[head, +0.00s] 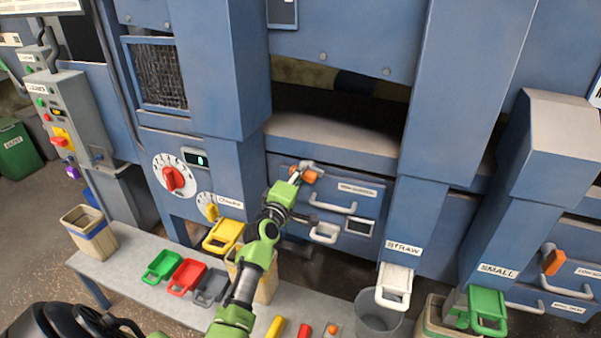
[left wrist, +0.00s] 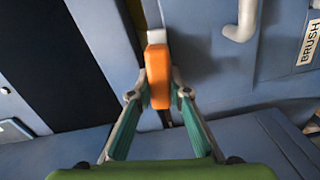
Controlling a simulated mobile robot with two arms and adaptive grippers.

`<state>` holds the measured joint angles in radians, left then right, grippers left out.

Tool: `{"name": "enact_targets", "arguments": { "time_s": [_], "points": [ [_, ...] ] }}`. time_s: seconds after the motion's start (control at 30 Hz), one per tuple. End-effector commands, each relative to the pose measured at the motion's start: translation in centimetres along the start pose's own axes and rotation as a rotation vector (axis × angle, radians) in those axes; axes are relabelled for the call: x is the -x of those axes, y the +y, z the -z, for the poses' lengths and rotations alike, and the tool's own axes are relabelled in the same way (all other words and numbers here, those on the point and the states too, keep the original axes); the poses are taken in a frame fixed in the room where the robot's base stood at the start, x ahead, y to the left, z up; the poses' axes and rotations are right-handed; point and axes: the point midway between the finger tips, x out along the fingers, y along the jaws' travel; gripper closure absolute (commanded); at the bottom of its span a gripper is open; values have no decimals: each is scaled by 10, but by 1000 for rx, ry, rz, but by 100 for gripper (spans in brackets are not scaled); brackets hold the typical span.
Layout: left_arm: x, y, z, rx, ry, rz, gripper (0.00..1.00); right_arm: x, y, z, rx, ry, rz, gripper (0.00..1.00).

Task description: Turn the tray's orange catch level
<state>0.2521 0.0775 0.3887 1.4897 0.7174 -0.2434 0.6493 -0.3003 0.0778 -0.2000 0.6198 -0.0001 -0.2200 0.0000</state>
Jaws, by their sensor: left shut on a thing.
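The tray (head: 279,187) is a blue-grey drawer front under the dark opening in the middle of the machine, with a pale bar handle (head: 333,203). Its orange catch (head: 309,177) sits near the upper left corner, partly hidden by my left gripper (head: 303,172). In the left wrist view the orange catch (left wrist: 157,80) stands between the two fingertips (left wrist: 157,95), and they are shut on it. There, its long side runs roughly parallel to the pale handle (left wrist: 246,20). Its exact tilt is hard to tell. My right gripper is not in view.
A white straw chute gate (head: 394,287) and a green small chute gate (head: 487,310) are to the right. Another orange catch (head: 553,262) is at far right.

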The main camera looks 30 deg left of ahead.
Motion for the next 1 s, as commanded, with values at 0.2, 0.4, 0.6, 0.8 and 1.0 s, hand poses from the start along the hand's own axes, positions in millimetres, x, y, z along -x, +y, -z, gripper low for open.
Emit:
{"name": "enact_targets", "arguments": {
  "time_s": [0.2,0.4,0.6,0.8,1.0],
  "points": [
    [0,-1,0,124,1,0,100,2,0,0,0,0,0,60],
    [0,-1,0,186,0,0,100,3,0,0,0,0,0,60],
    [0,-2,0,209,0,0,100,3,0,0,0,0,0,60],
    [0,-2,0,213,0,0,100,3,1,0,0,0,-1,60],
    [0,-2,0,213,0,0,72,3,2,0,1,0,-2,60]
  ]
}}
